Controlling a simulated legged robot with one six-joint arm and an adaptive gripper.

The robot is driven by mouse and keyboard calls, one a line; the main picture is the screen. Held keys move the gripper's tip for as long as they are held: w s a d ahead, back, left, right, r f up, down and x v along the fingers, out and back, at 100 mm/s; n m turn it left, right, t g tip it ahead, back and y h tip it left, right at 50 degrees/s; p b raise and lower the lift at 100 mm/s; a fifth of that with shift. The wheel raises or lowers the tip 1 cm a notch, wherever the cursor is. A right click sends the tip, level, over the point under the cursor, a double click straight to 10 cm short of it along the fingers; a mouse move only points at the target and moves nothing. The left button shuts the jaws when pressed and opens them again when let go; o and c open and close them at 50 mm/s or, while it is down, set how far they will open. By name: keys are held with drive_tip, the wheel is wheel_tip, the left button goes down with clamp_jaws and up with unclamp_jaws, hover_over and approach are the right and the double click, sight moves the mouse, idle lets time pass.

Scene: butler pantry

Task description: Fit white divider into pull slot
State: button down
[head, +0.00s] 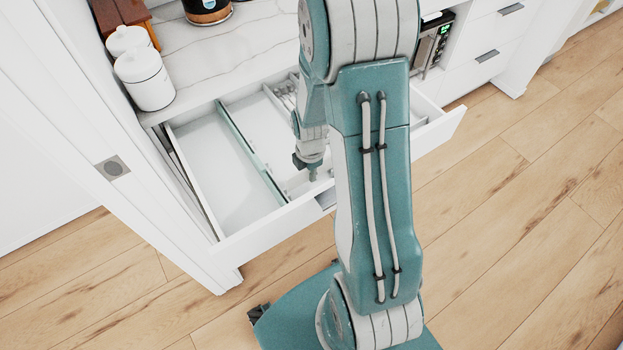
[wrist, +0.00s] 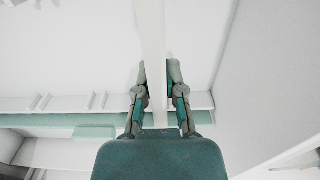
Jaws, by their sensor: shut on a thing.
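The white divider (wrist: 152,45) is a long thin strip between the two fingers of my gripper (wrist: 158,95) in the wrist view. The fingers are shut on it, one on each side. In the head view my gripper (head: 313,174) points down inside the open white drawer (head: 240,235), close to its front wall. My arm hides much of the drawer's right part there. In the wrist view, a pale rail (wrist: 65,103) with paired small ribs runs across near the fingers. The divider's lower end is hidden by my gripper, so I cannot tell whether it sits in a slot.
A teal divider (head: 245,150) stands in the drawer, left of my gripper. The left compartment (head: 215,165) is empty. White canisters (head: 145,80) stand on the marble counter (head: 220,65) above. Wooden floor (head: 520,220) lies clear at the right.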

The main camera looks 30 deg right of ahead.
sight(307, 181)
drive_tip(key=f, duration=0.1)
drive_tip(key=a+f, duration=0.1)
drive_tip(key=f, duration=0.1)
drive_tip(key=shift+a, duration=0.1)
drive_tip(key=shift+d, duration=0.35)
drive_tip(key=c, duration=0.7)
unclamp_jaws()
drive_tip(key=shift+d, duration=0.15)
drive_tip(key=shift+c, duration=0.2)
drive_tip(key=shift+a, duration=0.25)
